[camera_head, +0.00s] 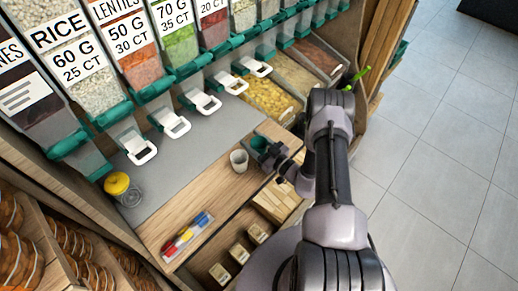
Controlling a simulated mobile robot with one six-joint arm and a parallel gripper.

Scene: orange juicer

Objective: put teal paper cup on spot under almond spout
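A teal cup (259,143) is on or just above the wooden counter, beside a pale grey-white cup (239,160). My gripper (270,160) is right at the teal cup, on its lower-right side, and covers part of it. The fingers are small and dark here, so I cannot tell whether they are open or closed on the cup. A row of dispensers with teal spouts and white pull handles (203,103) runs along the back. I can read rice and lentils labels, but no almond label, so I cannot identify the almond spout.
A grey mat (190,147) lies below the spouts, mostly clear. A yellow-topped object (117,184) stands at its left end. Red, yellow and blue items (187,236) lie on the wooden counter (215,196). Open bins (268,97) stand at the back right.

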